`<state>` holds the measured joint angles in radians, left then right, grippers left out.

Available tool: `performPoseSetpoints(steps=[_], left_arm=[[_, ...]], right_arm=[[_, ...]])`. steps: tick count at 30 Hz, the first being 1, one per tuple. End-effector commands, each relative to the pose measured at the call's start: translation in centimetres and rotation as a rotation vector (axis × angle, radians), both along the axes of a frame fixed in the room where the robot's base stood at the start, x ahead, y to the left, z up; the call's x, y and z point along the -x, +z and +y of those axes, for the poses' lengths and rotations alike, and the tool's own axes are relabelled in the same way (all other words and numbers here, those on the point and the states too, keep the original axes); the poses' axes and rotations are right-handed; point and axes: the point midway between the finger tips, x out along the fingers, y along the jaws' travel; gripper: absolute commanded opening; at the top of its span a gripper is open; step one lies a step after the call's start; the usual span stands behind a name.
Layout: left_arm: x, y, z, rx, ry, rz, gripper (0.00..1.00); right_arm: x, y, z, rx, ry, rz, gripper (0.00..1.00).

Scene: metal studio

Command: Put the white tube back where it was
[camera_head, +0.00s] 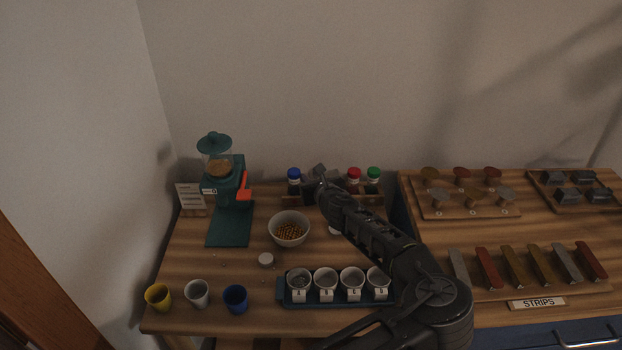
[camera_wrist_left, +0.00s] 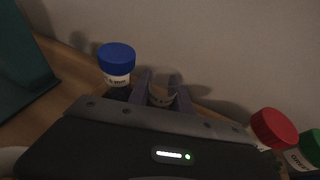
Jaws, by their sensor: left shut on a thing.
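My left gripper (camera_head: 320,182) is at the back rack, between the blue-capped tube (camera_head: 294,178) and the red-capped tube (camera_head: 353,177). In the left wrist view its fingers (camera_wrist_left: 162,92) are shut around a pale tube (camera_wrist_left: 161,96), likely the white tube, which is mostly hidden by the fingers and gripper body. Whether its base is seated in the rack (camera_head: 374,199) cannot be seen. The blue-capped tube (camera_wrist_left: 117,62) is left of the fingers; the red-capped tube (camera_wrist_left: 273,130) and green-capped tube (camera_wrist_left: 309,149) are to the right. My right gripper is out of view.
A green dispenser (camera_head: 229,190) stands at left. Coloured cups (camera_head: 197,293) and a blue tray (camera_head: 283,291) of white cups line the front. Sample boards (camera_head: 470,212) are at right.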

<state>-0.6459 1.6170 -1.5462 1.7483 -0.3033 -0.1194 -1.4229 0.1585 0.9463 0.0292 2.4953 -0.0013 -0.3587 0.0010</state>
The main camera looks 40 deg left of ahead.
Motion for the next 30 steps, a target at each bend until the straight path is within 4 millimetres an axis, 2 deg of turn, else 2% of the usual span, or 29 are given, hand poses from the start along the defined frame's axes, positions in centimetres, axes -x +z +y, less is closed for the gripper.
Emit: performPoseSetpoints(steps=[6,7,10,20,26,30], left_arm=[[0.0,-0.2,0.0,0.0,0.0,0.0,0.0],[0.0,-0.1,0.0,0.0,0.0,0.0,0.27],[0.0,0.0,0.0,0.0,0.0,0.0,0.34],[0.0,0.1,-0.1,0.0,-0.001,0.0,0.34],[1.1,0.8,-1.9,0.0,-0.002,-0.002,0.34],[2.6,1.8,-4.0,0.001,-0.003,-0.002,0.34]], right_arm=[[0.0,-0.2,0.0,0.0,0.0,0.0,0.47],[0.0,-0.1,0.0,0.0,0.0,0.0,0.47],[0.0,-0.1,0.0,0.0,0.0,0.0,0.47],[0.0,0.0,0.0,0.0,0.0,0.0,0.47],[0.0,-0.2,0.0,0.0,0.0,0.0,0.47],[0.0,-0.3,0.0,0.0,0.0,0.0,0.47]])
